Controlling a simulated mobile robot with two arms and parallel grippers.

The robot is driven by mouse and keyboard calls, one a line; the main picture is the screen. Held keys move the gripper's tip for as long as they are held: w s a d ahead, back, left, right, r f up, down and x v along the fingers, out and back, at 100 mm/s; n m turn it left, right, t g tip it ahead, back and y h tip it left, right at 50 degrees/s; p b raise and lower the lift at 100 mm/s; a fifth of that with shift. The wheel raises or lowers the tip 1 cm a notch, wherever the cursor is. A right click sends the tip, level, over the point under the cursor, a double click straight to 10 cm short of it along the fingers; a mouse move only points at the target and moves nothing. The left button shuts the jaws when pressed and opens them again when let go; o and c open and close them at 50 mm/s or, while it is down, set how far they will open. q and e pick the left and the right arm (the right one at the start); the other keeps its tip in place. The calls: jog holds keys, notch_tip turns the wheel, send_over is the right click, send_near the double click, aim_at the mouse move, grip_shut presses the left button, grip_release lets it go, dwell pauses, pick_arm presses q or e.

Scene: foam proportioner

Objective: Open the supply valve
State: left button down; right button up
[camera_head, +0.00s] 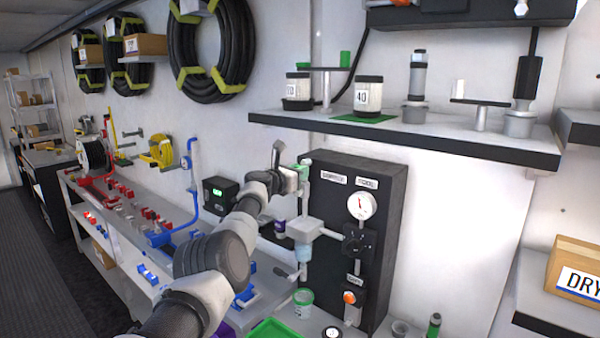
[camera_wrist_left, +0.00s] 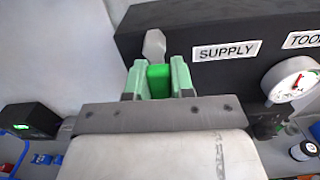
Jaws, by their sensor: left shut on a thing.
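A black panel (camera_head: 330,215) stands against the wall with a "SUPPLY" label (camera_wrist_left: 225,51) on its upper left. My left gripper (camera_head: 298,175) is at the panel's upper left edge, near the pipe top. In the left wrist view its pale green fingers (camera_wrist_left: 159,79) are shut on a bright green piece (camera_wrist_left: 158,74), which looks like the supply valve handle. The valve body is mostly hidden behind the gripper. A grey tab (camera_wrist_left: 154,46) stands up just beyond the fingers. My right gripper is not in view.
A round gauge (camera_head: 361,205) and a black knob (camera_head: 357,241) are on the panel. A small black box with a green display (camera_head: 218,194) is left of my wrist. A shelf (camera_head: 410,135) with jars overhangs the panel. A green-rimmed cup (camera_head: 302,302) stands below.

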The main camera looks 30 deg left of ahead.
pick_arm(q)
jog(key=shift+a+f, duration=0.1)
jog(key=shift+f, duration=0.15)
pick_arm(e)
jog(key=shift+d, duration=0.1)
pick_arm(q)
jog(key=shift+n, duration=0.4)
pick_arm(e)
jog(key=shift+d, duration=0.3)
pick_arm(q)
jog(key=c, duration=1.3)
grip_release()
jog(key=o, duration=0.3)
jog(key=shift+a+r, duration=0.1)
jog(key=shift+a, duration=0.05)
jog(key=shift+o, duration=0.2)
